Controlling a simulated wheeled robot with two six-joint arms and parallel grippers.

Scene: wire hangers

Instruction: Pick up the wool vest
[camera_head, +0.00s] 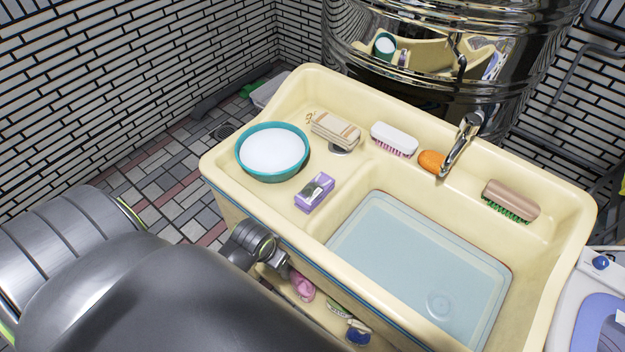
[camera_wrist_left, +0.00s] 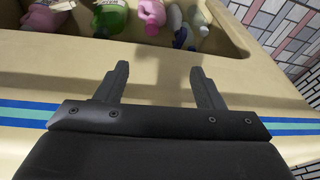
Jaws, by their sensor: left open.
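I cannot make out a wool vest in either view. My left gripper shows in the left wrist view (camera_wrist_left: 158,85) with its two dark fingers wide apart and nothing between them. It faces the cream front of the sink unit. In the head view my left wrist is at the front edge of the cream sink (camera_head: 220,178), and its fingers cannot be made out. My right gripper is not in view.
A teal basin (camera_head: 243,158), purple box (camera_head: 314,192), striped folded item (camera_head: 335,130), brushes (camera_head: 394,139) and orange soap (camera_head: 431,161) lie on the sink, beside a faucet (camera_head: 460,143) and water-filled basin. Tiled floor (camera_head: 165,185) lies left.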

